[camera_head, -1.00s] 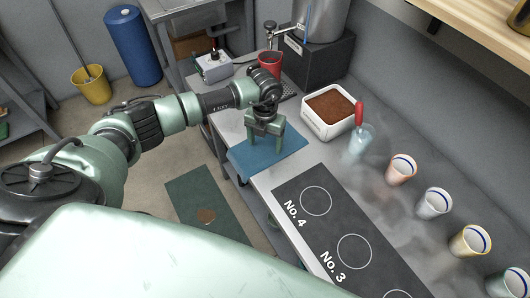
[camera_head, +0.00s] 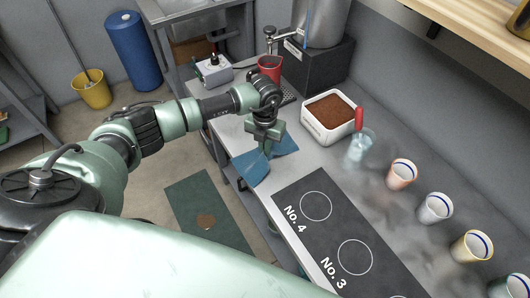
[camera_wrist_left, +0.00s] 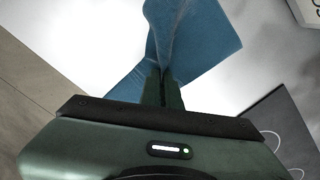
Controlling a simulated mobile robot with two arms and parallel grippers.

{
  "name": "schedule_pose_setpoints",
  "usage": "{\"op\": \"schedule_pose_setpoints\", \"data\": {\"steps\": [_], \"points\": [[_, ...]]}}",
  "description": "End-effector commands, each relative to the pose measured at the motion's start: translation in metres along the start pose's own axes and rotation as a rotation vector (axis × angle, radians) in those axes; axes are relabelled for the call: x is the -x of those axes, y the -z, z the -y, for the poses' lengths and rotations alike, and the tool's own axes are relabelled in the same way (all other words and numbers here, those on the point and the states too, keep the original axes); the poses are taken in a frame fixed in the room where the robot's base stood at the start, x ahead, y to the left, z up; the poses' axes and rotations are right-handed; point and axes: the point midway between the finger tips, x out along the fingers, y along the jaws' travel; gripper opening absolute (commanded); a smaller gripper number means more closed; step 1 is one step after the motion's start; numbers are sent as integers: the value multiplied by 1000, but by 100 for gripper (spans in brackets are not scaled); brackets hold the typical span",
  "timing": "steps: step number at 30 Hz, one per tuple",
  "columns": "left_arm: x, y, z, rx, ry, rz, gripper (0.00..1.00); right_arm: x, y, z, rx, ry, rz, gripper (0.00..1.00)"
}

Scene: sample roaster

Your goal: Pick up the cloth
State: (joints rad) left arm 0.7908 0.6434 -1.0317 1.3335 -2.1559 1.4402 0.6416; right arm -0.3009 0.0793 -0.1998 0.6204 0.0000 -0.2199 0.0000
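The blue cloth (camera_head: 284,147) lies near the left edge of the grey counter. In the head view my left gripper (camera_head: 267,152) points down over its middle. The left wrist view shows the cloth (camera_wrist_left: 205,40) bunched into a raised fold between the two fingers (camera_wrist_left: 163,88), which are close together on it. The cloth's outer parts spread to both sides, and one part hangs over the counter's edge. My right gripper is not in view.
A white bin of brown grounds (camera_head: 328,118) stands behind the cloth, with a glass holding a red-handled tool (camera_head: 359,140) beside it. A black mat with printed circles (camera_head: 335,235) lies in front. Several cups (camera_head: 401,174) line the right. A red cup (camera_head: 270,68) stands further back.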

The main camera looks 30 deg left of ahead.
Motion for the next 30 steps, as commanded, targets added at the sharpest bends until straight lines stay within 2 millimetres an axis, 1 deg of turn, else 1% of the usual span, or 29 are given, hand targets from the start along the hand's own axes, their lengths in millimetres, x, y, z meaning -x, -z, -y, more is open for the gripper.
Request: {"op": "schedule_pose_setpoints", "data": {"steps": [5, 8, 11, 15, 24, 27, 30], "points": [[-2, 1, 0, 0, -1, -3, 0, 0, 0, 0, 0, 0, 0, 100], [3, 1, 0, 0, -1, -3, 0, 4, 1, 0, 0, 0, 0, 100], [18, 1, 0, -1, -1, -1, 0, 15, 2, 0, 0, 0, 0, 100], [47, 0, -1, -1, -1, -1, 0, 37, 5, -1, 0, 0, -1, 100], [108, 0, 0, 0, -1, 0, 0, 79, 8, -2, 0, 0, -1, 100], [120, 0, 0, -1, 0, -1, 0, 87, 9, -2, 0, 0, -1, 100], [121, 1, 0, 0, 0, -2, 0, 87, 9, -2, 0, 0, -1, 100]]}}
